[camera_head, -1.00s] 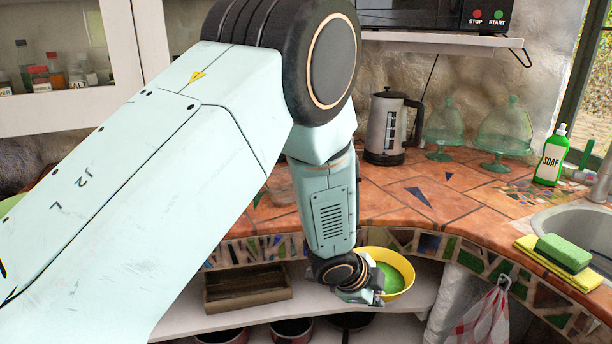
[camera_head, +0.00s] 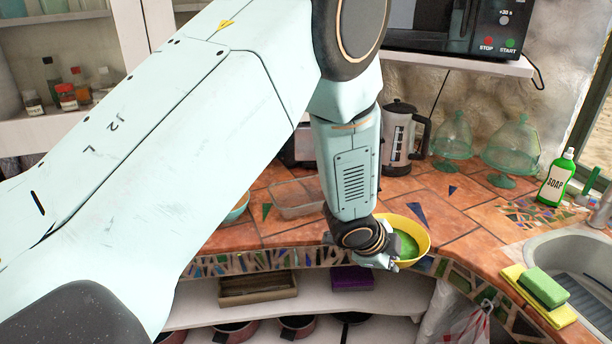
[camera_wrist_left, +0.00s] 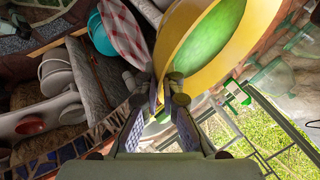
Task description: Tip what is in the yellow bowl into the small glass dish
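The yellow bowl (camera_head: 422,249) with green contents (camera_head: 405,244) is held roughly level by its rim, in front of the counter's mosaic edge. My left gripper (camera_head: 388,260) is shut on the near left side of its rim. In the left wrist view, the fingers (camera_wrist_left: 163,90) pinch the bowl's wall (camera_wrist_left: 176,38), and the green contents show inside. A clear glass dish (camera_head: 296,198) sits on the counter to the left of the bowl, partly hidden behind my left arm. My right gripper is in neither view.
A turquoise bowl (camera_head: 238,208) sits left of the glass dish, half hidden by my arm. A kettle (camera_head: 398,140), glass domes (camera_head: 511,150) and a soap bottle (camera_head: 556,178) stand farther back. A sponge (camera_head: 544,288) lies by the sink (camera_head: 585,255). Tiles between dish and kettle look clear.

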